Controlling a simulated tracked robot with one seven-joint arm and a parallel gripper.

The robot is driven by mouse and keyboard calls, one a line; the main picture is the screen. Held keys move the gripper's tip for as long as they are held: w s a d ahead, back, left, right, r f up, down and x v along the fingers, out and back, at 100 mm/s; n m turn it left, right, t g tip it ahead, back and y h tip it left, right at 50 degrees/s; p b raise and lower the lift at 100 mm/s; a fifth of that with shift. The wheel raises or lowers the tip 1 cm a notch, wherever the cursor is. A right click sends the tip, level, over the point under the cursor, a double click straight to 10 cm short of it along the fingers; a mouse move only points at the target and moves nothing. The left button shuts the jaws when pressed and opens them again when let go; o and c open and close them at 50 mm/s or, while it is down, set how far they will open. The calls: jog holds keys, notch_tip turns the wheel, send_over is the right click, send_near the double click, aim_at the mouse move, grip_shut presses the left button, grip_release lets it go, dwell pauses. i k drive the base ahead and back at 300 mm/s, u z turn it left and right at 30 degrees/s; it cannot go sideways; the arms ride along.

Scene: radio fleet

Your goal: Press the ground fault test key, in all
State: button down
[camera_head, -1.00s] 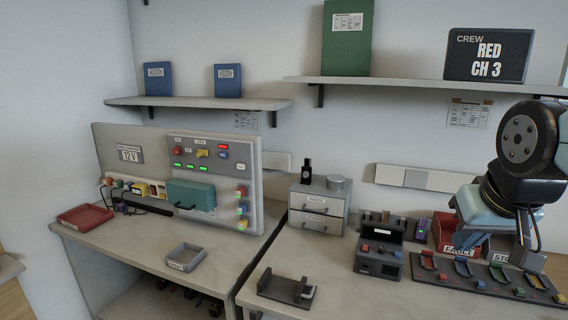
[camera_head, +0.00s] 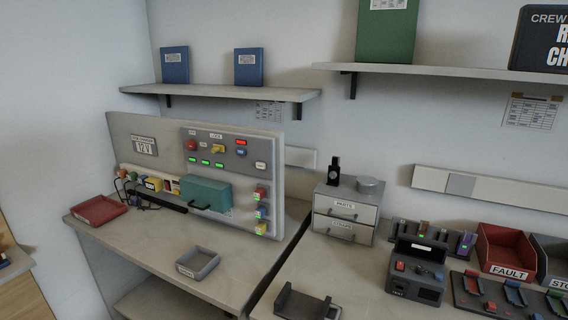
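A grey upright panel (camera_head: 162,168) stands at the back of the left bench, with a "12 V" plate (camera_head: 144,146). Its upper part carries a red knob (camera_head: 192,145), a yellow knob (camera_head: 217,149), a red-lit key (camera_head: 240,142), a blue key (camera_head: 241,153), a white key (camera_head: 261,165) and several green lights (camera_head: 205,161). Small coloured blocks (camera_head: 260,194) run down its right side. A teal cover (camera_head: 207,191) with a dark handle sits below the lights. The labels are too small to read, so I cannot tell which is the ground fault test key. My gripper is out of view.
A red tray (camera_head: 100,212) and a grey tray (camera_head: 198,263) lie on the left bench. Right of the panel stand a drawer unit (camera_head: 344,212), a dark device (camera_head: 415,270) and a red FAULT bin (camera_head: 506,250). Shelves (camera_head: 226,90) hang above. The bench before the panel is mostly clear.

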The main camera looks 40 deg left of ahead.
aim_at(260, 165)
jog(key=u, duration=0.15)
jog(key=k, duration=1.2)
jog(key=u, duration=0.9)
jog(key=i, duration=1)
jog(key=u, duration=0.05)
